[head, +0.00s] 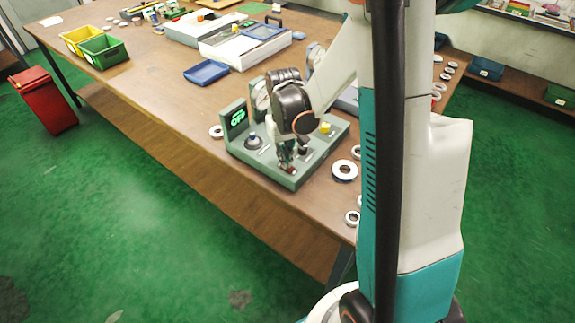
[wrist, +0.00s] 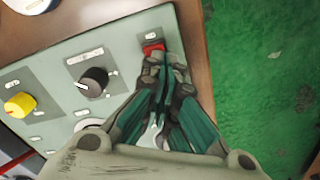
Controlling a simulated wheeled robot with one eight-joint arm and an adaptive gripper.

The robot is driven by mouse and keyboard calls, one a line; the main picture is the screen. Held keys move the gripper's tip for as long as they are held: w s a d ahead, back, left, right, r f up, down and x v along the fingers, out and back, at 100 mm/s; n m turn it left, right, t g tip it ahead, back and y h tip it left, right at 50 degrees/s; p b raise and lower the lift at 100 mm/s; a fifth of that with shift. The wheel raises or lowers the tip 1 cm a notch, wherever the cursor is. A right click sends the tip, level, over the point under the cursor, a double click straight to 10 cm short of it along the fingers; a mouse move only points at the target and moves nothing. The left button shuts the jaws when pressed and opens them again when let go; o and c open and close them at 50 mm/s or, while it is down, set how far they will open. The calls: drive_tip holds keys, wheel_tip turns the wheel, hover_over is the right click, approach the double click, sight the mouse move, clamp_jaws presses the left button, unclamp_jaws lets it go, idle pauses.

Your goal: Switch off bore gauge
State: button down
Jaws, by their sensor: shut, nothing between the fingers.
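The bore gauge (head: 241,150) is a grey-green console on the wooden table, with an upright part at its left that carries a dark screen (head: 237,117) with green lit characters. In the wrist view its panel (wrist: 52,88) shows a red switch (wrist: 153,48), a black knob (wrist: 94,82) with a white pointer, and a yellow knob (wrist: 20,104). My gripper (wrist: 164,60) is shut and empty, its fingertips at the red switch near the panel's edge. I cannot tell whether they touch it. In the head view my gripper (head: 285,160) is low over the console.
Metal rings (head: 345,170) lie around the console on the table (head: 150,90). A blue tray (head: 206,72) and white cases (head: 243,45) stand behind it. Yellow and green bins (head: 103,50) are at the far left. Open green floor lies past the front edge.

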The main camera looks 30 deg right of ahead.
drive_tip(key=shift+r+p, duration=1.9)
drive_tip(key=shift+r, duration=1.1)
